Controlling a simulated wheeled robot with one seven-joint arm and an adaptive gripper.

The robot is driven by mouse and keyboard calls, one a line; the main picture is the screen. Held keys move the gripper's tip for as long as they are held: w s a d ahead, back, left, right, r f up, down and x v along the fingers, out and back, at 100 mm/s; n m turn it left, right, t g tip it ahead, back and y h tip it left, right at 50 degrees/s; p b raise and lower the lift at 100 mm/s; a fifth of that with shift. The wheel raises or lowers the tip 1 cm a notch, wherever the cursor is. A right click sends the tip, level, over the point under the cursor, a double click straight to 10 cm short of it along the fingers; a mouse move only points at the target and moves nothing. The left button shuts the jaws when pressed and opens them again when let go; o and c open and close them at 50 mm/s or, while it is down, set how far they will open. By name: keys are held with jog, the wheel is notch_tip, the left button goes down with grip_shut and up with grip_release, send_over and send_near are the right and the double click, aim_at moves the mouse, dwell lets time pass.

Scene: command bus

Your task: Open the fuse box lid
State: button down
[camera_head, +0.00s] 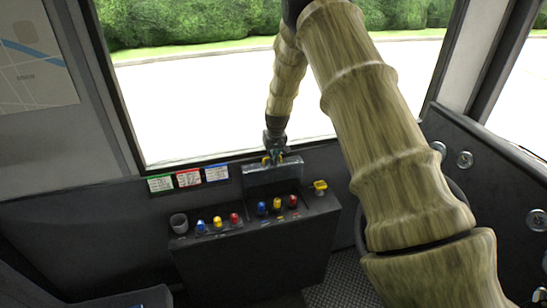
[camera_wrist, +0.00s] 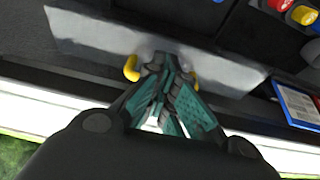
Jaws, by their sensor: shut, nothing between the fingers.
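The fuse box lid (camera_head: 287,169) is a flat grey plate standing raised at the back of the dark console, behind a row of colored knobs. In the wrist view the lid (camera_wrist: 90,35) spans the upper part of the picture. A yellow handle (camera_wrist: 131,68) shows at its edge, with a yellow part on either side of my fingers; its middle is hidden. My gripper (camera_wrist: 165,70) is shut and empty, with its fingertips at the lid's edge by the handle. In the head view my gripper (camera_head: 274,157) is above the lid; contact cannot be told.
The console (camera_head: 255,255) bears blue, yellow and red knobs (camera_head: 217,222), a grey cup-like part (camera_head: 179,223) and a yellow part (camera_head: 320,187). The windshield (camera_head: 190,110) is close behind the lid. Three labels (camera_head: 188,178) line the sill. A dark wheel-like rim (camera_head: 360,235) is partly hidden by my arm.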

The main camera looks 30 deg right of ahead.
jog(key=shift+s+f, duration=0.15)
jog(key=shift+f, duration=0.05)
jog(key=c, duration=1.8)
grip_release()
jog(key=o, duration=0.3)
jog(key=shift+o, duration=0.2)
